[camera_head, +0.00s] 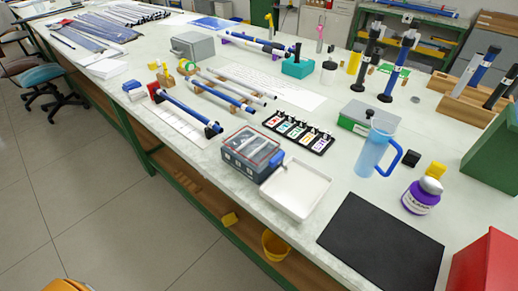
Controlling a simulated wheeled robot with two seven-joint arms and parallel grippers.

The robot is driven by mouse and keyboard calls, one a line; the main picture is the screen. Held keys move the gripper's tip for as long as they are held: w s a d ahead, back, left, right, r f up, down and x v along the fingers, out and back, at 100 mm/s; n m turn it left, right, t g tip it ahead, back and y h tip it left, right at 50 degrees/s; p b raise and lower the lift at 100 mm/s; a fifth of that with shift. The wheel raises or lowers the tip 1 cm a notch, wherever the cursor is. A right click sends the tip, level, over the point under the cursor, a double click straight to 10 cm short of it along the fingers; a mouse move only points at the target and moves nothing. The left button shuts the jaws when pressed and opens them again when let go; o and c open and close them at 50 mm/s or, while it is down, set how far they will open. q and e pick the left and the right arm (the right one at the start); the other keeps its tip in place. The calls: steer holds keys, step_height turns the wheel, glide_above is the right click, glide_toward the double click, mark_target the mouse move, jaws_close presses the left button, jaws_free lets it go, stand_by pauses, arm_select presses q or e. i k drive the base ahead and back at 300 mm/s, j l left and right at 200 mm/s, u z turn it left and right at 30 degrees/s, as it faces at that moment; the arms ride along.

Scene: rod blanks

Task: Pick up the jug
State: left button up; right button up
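The jug (371,152) is a tall, light blue, see-through vessel with a darker blue handle on its right side. It stands upright on the light worktable (330,178), right of the middle of the head view. A green-and-grey box stands just behind it to the left, and the jug's top overlaps that box in the picture. Neither of my grippers shows in this view.
A black mat (383,244) lies in front of the jug. A white tray (295,188) is to its left. A purple-labelled bottle (421,196) and a small black block (410,158) are to its right. The green-and-grey box (362,118) is close behind. A red box (487,262) stands at the near right.

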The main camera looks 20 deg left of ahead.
mark_target(381, 134)
steer(key=i+j, duration=0.1)
steer(key=j, duration=0.3)
steer(key=i+j+z, duration=0.15)
steer(key=j, duration=0.7)
steer(key=z, duration=0.05)
